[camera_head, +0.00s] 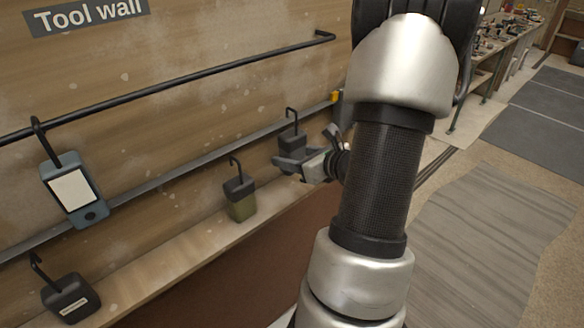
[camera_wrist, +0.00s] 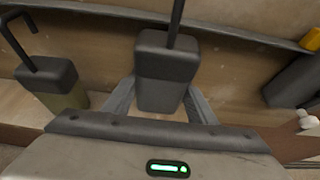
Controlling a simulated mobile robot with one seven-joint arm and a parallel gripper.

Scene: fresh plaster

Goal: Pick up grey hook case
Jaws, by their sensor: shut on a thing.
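The grey hook case (camera_head: 291,142) is a small dark grey box with a black hook rising from its top. It is upright at the wooden ledge below the tool wall. In the wrist view the case (camera_wrist: 166,69) is in the middle, between the two fingers of my gripper (camera_wrist: 160,103). My gripper (camera_head: 300,165) is shut on the case, and its fingers hide the lower part in the head view. I cannot tell whether the case still rests on the ledge.
A green and grey hook case (camera_head: 240,198) stands to the left on the ledge (camera_head: 165,262). A black hook case (camera_head: 70,298) is farther left. A blue-grey case with a white panel (camera_head: 73,188) hangs from the upper black rail (camera_head: 190,84). A dark object (camera_wrist: 292,82) stands at right in the wrist view.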

